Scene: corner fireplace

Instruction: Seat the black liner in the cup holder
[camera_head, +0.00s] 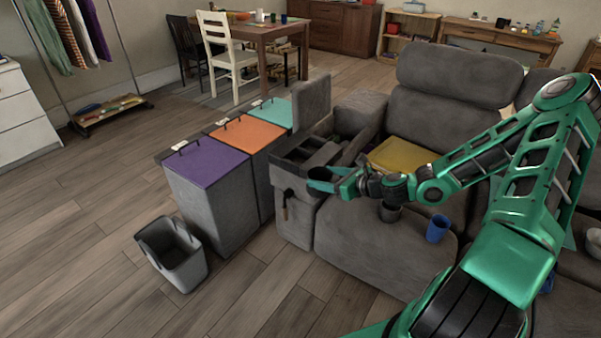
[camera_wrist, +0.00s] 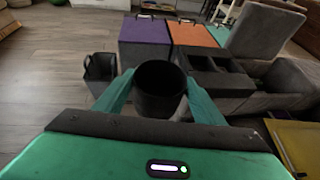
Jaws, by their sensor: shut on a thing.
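The black liner (camera_wrist: 160,92), a dark round cup shape, is between the two teal fingers of my gripper (camera_head: 328,182) in the wrist view. My gripper is shut on it. The liner looks roughly upright, with its open mouth showing. In the head view the fingers are at the front end of the grey sofa's armrest console (camera_head: 292,181), and the liner is mostly hidden by them. The console has open dark compartments in its top. I cannot make out the cup holder's opening, nor whether the liner touches the console.
Bins with purple (camera_head: 207,162), orange and teal lids stand left of the console. An open grey bin (camera_head: 173,257) is on the floor.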

